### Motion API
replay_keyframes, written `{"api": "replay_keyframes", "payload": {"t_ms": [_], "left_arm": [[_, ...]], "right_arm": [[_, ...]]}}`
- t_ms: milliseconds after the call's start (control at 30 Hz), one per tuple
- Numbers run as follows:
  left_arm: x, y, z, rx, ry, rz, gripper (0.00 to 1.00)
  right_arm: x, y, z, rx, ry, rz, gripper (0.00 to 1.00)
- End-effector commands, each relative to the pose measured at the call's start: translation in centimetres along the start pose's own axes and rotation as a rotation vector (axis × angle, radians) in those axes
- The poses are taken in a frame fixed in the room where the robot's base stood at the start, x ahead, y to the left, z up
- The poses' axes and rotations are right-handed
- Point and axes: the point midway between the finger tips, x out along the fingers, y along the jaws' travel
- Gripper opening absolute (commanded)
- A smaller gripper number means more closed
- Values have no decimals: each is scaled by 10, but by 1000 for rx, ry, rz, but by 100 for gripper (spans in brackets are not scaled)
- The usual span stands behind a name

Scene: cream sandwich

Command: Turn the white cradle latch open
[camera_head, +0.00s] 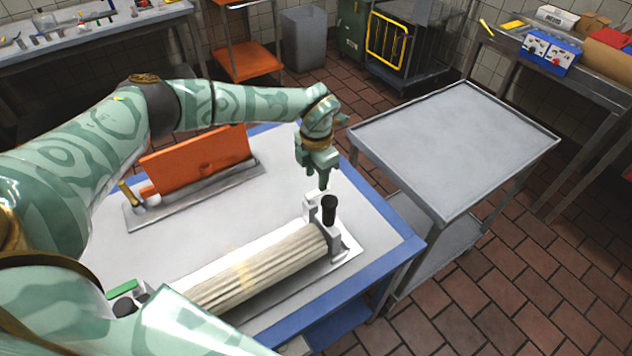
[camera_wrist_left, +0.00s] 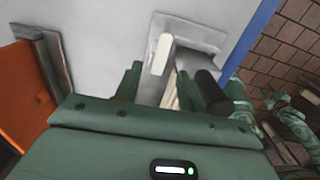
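The white cradle latch (camera_head: 309,204) is at the far right end of a cradle that holds a long cream ribbed roller (camera_head: 255,266). It also shows as a pale rounded bar in the left wrist view (camera_wrist_left: 161,54). A black knob (camera_head: 329,206) stands beside it. My left gripper (camera_head: 324,186) points down just above the latch, close to the knob. In the left wrist view its two green fingers (camera_wrist_left: 158,86) are apart, with the latch just beyond the gap. I cannot tell whether they touch it.
The blue-edged table (camera_head: 400,238) carries the cradle and an orange panel (camera_head: 195,162) on a grey base at the back left. A grey metal cart (camera_head: 450,140) with a bare top stands to the right. A small green-topped part (camera_head: 122,288) is at the front left.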

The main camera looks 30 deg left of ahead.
Motion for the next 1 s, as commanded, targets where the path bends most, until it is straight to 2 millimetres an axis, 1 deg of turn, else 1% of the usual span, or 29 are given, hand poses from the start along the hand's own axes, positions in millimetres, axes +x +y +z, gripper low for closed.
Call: {"api": "replay_keyframes", "payload": {"t_ms": [33, 200, 300, 400, 500, 600, 1000], "left_arm": [[-18, 1, 0, -1, -4, 2, 40], [-65, 1, 0, 0, -4, 3, 40], [-87, 1, 0, 0, -3, 3, 40], [-104, 1, 0, -2, -1, 2, 40], [-115, 1, 0, -1, -1, 1, 40], [-119, 0, 0, -1, 1, 0, 40], [-120, 0, 0, -1, 1, 0, 40]], "right_arm": [[-5, 0, -1, 0, 2, 1, 36], [-10, 1, -3, 0, 4, 1, 36], [-12, 1, -3, 0, 5, 1, 36], [-13, 1, -3, 0, 6, 1, 36], [-14, 1, -4, 0, 6, 1, 36], [-14, 0, -4, 1, 6, 1, 36], [-14, 0, -4, 1, 6, 0, 36]]}}
